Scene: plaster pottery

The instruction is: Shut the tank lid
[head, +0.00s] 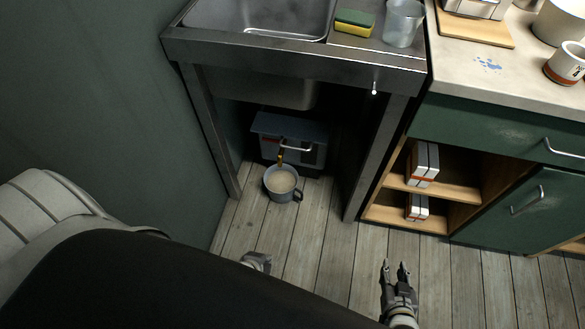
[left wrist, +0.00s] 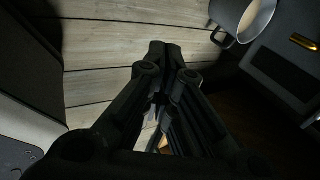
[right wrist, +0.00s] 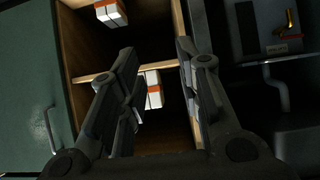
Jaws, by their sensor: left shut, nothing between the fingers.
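The grey tank (head: 268,147) stands on the floor under the sink, with a brass tap at its front. Its blue-grey lid (head: 290,125) shows as a flat slab at the top; I cannot tell how far it stands open. A pale bar handle (head: 297,148) shows at the front. My left gripper (head: 258,260) is shut and empty in front of the tank, partly hidden by my arm; its fingers meet in the left wrist view (left wrist: 165,48). My right gripper (head: 395,266) is open and empty over the floor, right of the tank; its spread fingers show in the right wrist view (right wrist: 158,65).
A grey pot (head: 283,184) with pale contents stands under the tap. Metal legs of the sink stand (head: 205,130) flank the tank. At right, an open shelf (head: 455,185) holds white and orange boxes (head: 423,163).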

